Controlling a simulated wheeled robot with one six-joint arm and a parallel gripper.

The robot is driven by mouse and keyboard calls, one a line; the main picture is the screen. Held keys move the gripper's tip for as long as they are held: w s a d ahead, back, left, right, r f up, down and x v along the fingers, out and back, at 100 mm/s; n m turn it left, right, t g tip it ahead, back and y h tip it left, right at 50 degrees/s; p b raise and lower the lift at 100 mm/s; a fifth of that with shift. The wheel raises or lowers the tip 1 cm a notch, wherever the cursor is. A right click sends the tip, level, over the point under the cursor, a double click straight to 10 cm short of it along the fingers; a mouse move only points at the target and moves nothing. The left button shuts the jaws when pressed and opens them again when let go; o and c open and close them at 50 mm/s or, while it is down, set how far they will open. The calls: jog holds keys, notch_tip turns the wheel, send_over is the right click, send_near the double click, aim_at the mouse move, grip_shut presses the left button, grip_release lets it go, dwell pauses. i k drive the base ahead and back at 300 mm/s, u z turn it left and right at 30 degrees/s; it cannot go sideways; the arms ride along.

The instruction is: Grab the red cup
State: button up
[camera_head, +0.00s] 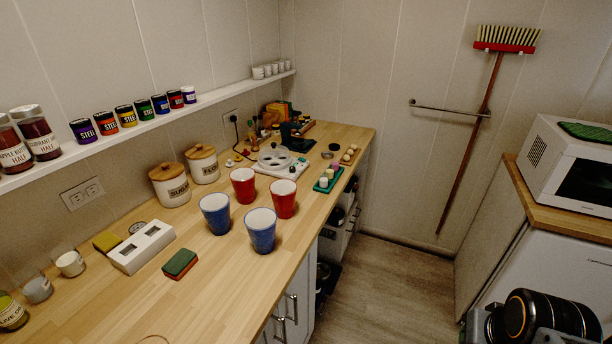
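Two red cups with white insides stand upright on the wooden counter (215,275) in the head view. One red cup (243,187) is farther back and to the left. The other red cup (284,200) is a little to its right and nearer the counter's front edge. Two blue cups stand close by: one blue cup (214,215) at the left and another blue cup (260,233) nearer the front edge. A black and grey part of my arm (548,318) shows at the bottom right, well away from the cups. My gripper's fingers are not in view.
Sugar (170,186) and flour (202,165) canisters stand behind the cups. A white hob-like board (279,166) lies beyond them. A white box (142,247) and a green-topped sponge (180,264) lie left. A microwave (570,165) stands right, across open floor (385,290).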

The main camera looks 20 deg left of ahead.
aim_at(283, 193)
jog(key=i, duration=2)
jog(key=u, duration=4.75)
